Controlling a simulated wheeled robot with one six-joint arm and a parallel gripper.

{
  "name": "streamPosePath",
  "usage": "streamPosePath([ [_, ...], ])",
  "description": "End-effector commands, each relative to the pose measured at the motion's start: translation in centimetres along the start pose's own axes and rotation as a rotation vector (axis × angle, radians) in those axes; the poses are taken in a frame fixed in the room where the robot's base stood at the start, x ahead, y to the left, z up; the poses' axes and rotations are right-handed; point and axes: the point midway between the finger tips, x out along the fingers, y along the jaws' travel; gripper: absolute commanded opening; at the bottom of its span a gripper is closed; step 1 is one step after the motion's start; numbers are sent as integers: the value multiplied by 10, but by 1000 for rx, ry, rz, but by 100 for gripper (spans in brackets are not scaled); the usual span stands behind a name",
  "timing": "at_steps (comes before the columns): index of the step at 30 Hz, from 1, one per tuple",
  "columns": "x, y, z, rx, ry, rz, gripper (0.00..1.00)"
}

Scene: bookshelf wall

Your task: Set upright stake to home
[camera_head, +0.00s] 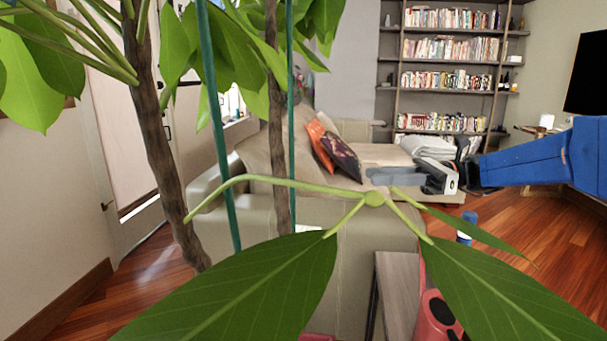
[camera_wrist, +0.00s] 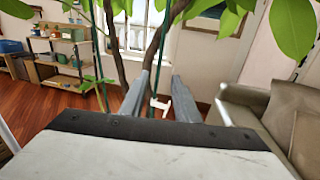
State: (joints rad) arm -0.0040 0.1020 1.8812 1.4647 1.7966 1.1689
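Two thin green stakes stand among the plant's brown trunks in the head view. The left stake (camera_head: 217,130) leans, its top to the left. The right stake (camera_head: 290,120) is close to upright, beside a trunk (camera_head: 277,130). A green stake (camera_wrist: 98,55) also shows in the wrist view, left of the fingers; I cannot tell which one it is. My gripper (camera_head: 370,174) reaches in from the right, right of both stakes in the picture. In the wrist view my gripper (camera_wrist: 160,76) has its two fingers apart, with no stake visibly held. Leaves and frame edges hide the stakes' ends.
Large leaves (camera_head: 240,290) fill the near foreground. A beige sofa (camera_head: 345,260) with cushions (camera_head: 338,155) stands behind the plant. A bookshelf (camera_head: 450,75) lines the back wall. A blue bottle (camera_head: 467,226) stands right of the sofa. Wooden floor (camera_head: 545,235) is open at right.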

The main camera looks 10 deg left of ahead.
Motion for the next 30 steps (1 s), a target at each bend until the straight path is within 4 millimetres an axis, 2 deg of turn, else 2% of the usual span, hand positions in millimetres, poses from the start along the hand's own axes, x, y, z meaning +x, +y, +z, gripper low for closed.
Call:
streamPosePath([
  [4,6,-1,1,4,-7,3,29],
  [8,22,-1,1,3,-7,4,29],
  [30,147,0,1,2,-4,3,29],
])
